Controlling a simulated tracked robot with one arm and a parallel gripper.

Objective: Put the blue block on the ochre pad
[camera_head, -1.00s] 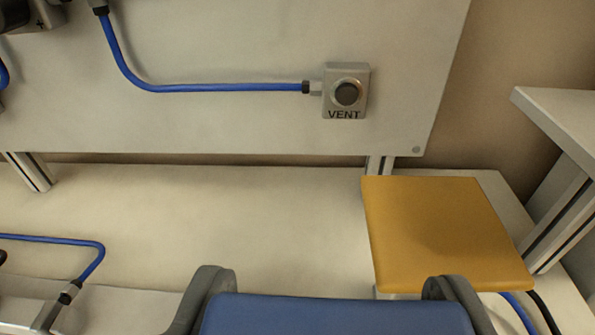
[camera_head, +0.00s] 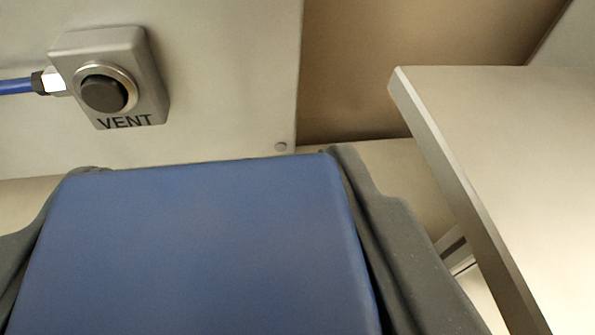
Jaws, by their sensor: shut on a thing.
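The blue block (camera_head: 200,250) fills the lower left and middle of the view, large and close. My gripper (camera_head: 215,165) is shut on it, with one dark grey finger along each side of the block. The ochre pad does not show now. The block and fingers cover much of the lower picture, so what lies directly beneath the block is hidden.
A grey box with a dark button marked VENT (camera_head: 105,90) is on the pale upright panel (camera_head: 225,60) at upper left, with a blue cable (camera_head: 15,86) to it. A pale shelf or table (camera_head: 510,160) juts in at right, close to the right finger in the picture.

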